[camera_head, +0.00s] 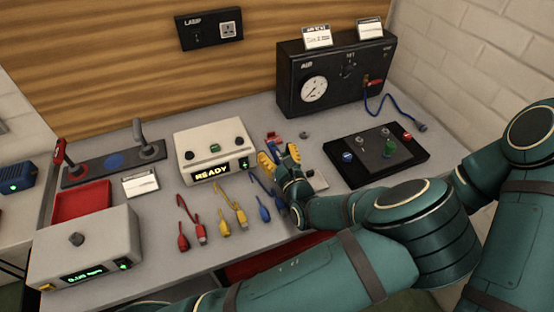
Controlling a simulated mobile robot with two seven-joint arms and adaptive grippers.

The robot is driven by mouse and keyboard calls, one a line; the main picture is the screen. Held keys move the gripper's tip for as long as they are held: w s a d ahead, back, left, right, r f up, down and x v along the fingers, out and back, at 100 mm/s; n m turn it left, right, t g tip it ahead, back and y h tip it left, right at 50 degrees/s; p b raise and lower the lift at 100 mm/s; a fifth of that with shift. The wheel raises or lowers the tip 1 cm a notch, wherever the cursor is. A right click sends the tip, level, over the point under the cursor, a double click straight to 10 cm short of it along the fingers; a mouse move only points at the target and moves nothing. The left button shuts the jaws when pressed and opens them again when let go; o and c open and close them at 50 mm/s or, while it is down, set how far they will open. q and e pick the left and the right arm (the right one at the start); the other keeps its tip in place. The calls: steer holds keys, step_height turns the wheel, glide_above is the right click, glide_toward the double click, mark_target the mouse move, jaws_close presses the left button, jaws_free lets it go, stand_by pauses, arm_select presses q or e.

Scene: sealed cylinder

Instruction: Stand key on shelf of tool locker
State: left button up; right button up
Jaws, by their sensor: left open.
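My left gripper (280,154) is open over the middle of the workbench, just right of the white READY box. Its fingers point away towards the back of the bench, and one shows a yellow pad. A small red item (273,137) shows just beyond the fingertips; it is partly hidden and I cannot tell whether it is the key. I see no contact between it and the fingers. I cannot make out a tool locker or its shelf. My right gripper is not in view.
The READY box (213,148), black gauge box (335,75), black tray (376,153) and grey display box (84,247) stand on the bench (165,222). Red, yellow and blue cables lie left of my gripper. A red tray (82,202) is at the left.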

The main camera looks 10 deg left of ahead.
arm_select(q)
jaws_close()
stand_by(0.4)
step_height(320, 180, up, 10)
steer(key=shift+r+p, duration=0.1)
steer(key=shift+p, duration=0.75)
